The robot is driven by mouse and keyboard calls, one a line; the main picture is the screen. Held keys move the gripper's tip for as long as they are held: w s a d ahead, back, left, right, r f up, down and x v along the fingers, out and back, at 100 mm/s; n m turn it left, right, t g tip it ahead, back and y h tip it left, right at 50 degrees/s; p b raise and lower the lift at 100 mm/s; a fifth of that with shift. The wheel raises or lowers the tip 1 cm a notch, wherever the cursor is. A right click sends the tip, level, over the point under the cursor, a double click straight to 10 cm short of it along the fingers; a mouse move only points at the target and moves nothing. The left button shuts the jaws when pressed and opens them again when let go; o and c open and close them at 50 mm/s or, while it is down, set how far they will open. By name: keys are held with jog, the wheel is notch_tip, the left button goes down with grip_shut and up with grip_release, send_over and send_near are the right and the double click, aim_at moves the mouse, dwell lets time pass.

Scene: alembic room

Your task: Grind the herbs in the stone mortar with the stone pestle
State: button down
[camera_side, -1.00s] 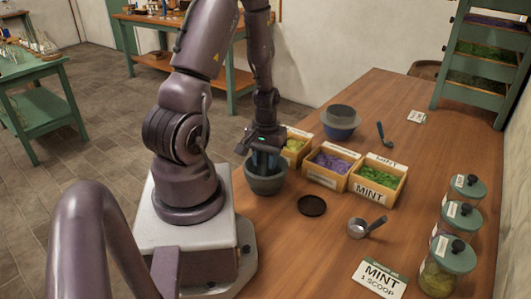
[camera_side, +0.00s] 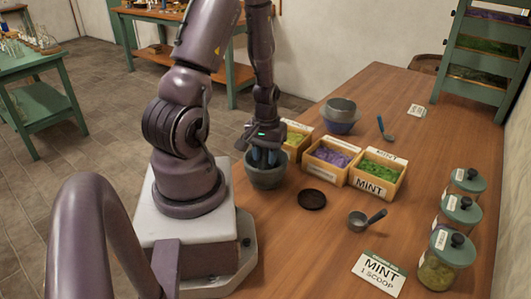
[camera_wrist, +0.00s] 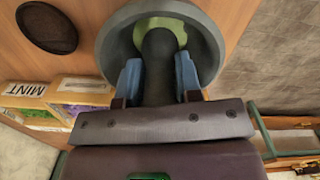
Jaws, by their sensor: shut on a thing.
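The grey stone mortar (camera_side: 266,178) stands on the wooden table close to my base. My gripper (camera_side: 268,156) is directly above it, pointing down, with its blue fingertips at the mortar's mouth. In the wrist view my gripper (camera_wrist: 158,82) is shut on the dark stone pestle (camera_wrist: 159,52), one finger on each side. The pestle's lower end is inside the mortar (camera_wrist: 205,45). Pale green herbs (camera_wrist: 178,27) show at the bottom around the pestle; how finely they are ground cannot be told.
Wooden boxes of green mint (camera_side: 378,176), purple herbs (camera_side: 332,158) and yellow-green herbs (camera_side: 296,140) stand right of the mortar. A dark round disc (camera_side: 312,199), metal scoop (camera_side: 360,221), mint card (camera_side: 379,272) and lidded jars (camera_side: 448,260) lie nearer. A bowl (camera_side: 341,118) stands behind.

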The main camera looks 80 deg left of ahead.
jog(key=shift+f, duration=0.2)
dwell(0.3)
jog(key=shift+s+a+f, duration=0.1)
jog(key=shift+s+a, duration=0.25)
jog(key=shift+s, duration=0.1)
jog(key=shift+w+d, duration=0.15)
jog(key=shift+d, duration=0.65)
jog(key=shift+w+a+r, duration=0.2)
jog(key=shift+w+a, duration=0.35)
jog(key=shift+r, duration=0.1)
jog(key=shift+r, duration=4.25)
